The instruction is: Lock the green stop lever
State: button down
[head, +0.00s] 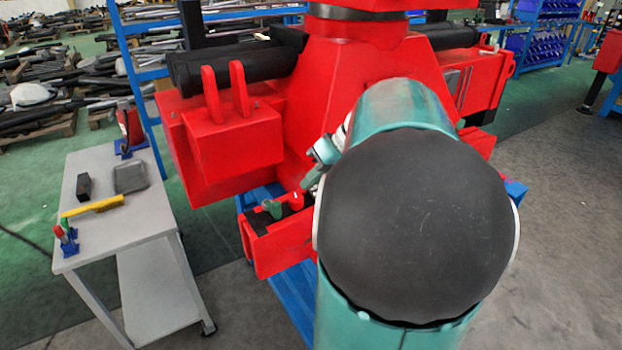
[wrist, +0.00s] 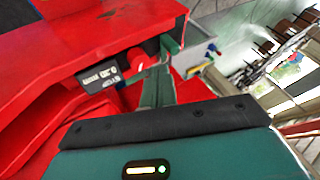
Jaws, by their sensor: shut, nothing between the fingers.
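The green stop lever (head: 271,208) stands on the red lever box at the crane's lower front, left of a red lever (head: 296,201). In the wrist view, a dark green piece that looks like this lever (wrist: 170,44) shows just beyond my fingertips, with the red knob (wrist: 136,57) to its left. My gripper (wrist: 157,76) is shut and empty, its fingers close to the levers; I cannot tell whether they touch. In the head view, my gripper (head: 312,180) is small, up and right of the levers, and partly hidden by my arm.
A black label (wrist: 101,77) reading STOP sits beside the red knob. The red crane body (head: 345,95) rises behind and red box walls crowd the levers. A grey trolley (head: 105,220) with several tools stands at left. Floor between trolley and crane is clear.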

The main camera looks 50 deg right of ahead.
jog(key=x, duration=0.7)
jog(key=shift+w+f, duration=0.15)
